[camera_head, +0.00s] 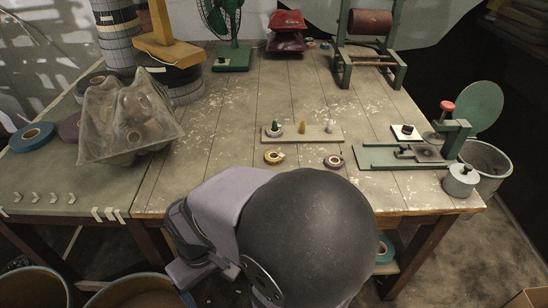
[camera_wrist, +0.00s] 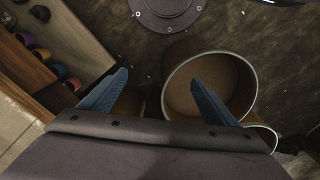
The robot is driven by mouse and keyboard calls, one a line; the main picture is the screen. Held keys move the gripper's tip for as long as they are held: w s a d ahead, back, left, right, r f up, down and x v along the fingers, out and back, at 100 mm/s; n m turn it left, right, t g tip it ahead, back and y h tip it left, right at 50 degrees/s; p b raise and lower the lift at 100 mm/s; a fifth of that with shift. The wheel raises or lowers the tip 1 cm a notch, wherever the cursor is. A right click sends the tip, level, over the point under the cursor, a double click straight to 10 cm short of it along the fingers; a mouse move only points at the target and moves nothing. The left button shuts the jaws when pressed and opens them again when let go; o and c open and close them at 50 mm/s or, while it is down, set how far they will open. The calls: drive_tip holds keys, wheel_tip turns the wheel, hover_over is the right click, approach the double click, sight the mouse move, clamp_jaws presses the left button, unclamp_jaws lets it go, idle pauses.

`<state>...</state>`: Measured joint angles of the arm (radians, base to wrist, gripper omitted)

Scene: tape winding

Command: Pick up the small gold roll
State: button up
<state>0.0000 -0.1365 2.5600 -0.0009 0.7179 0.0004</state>
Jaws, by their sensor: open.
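The small gold roll (camera_head: 274,156) lies flat on the table, in front of the left part of a wooden peg board (camera_head: 301,134). A small dark reddish roll (camera_head: 334,161) lies to its right, apart from it. My gripper (camera_wrist: 159,73) shows in the wrist view with its two blue fingers wide apart and nothing between them. It points down over the floor and a round bin (camera_wrist: 209,84), away from the gold roll. The gold roll is not in the wrist view. In the head view my arm fills the lower middle, and my fingers cannot be made out.
The board holds a green, a gold and a white peg. A green tape device (camera_head: 418,156) and a metal weight (camera_head: 460,180) stand at right. A plastic-wrapped bundle (camera_head: 128,120) and a blue roll (camera_head: 32,136) are at left. The table between bundle and board is clear.

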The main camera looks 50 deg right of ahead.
drive_tip(key=c, duration=0.4)
